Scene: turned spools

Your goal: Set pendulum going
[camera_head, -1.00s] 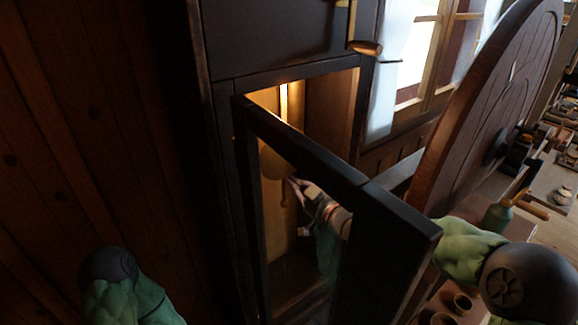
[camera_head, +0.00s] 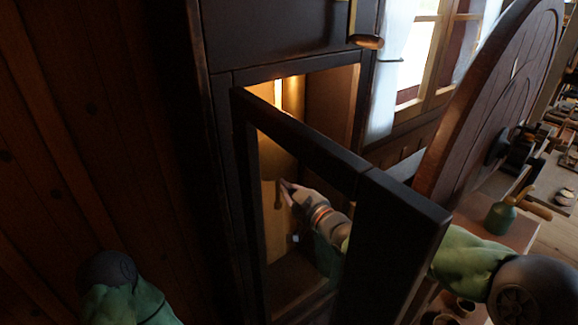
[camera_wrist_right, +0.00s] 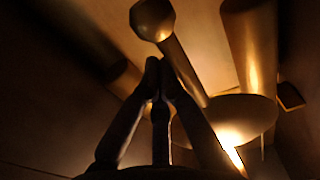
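The clock's pendulum hangs inside the tall dark case (camera_head: 222,120). Its round brass bob (camera_head: 274,158) shows through the open glazed door (camera_head: 300,146). In the right wrist view the bob (camera_wrist_right: 245,114) is a bright brass disc, with a knobbed brass stem (camera_wrist_right: 183,62) running from it. My right gripper (camera_head: 287,187) reaches into the case, beside the stem below the bob. In its wrist view the fingertips (camera_wrist_right: 160,72) are together with nothing seen between them. They are close to the stem; I cannot tell whether they touch. My left gripper is out of view.
A brass cylinder (camera_wrist_right: 250,42) and a second dark cylinder (camera_wrist_right: 122,78) are close to the stem. The open door's thick edge stands in front of my right forearm.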

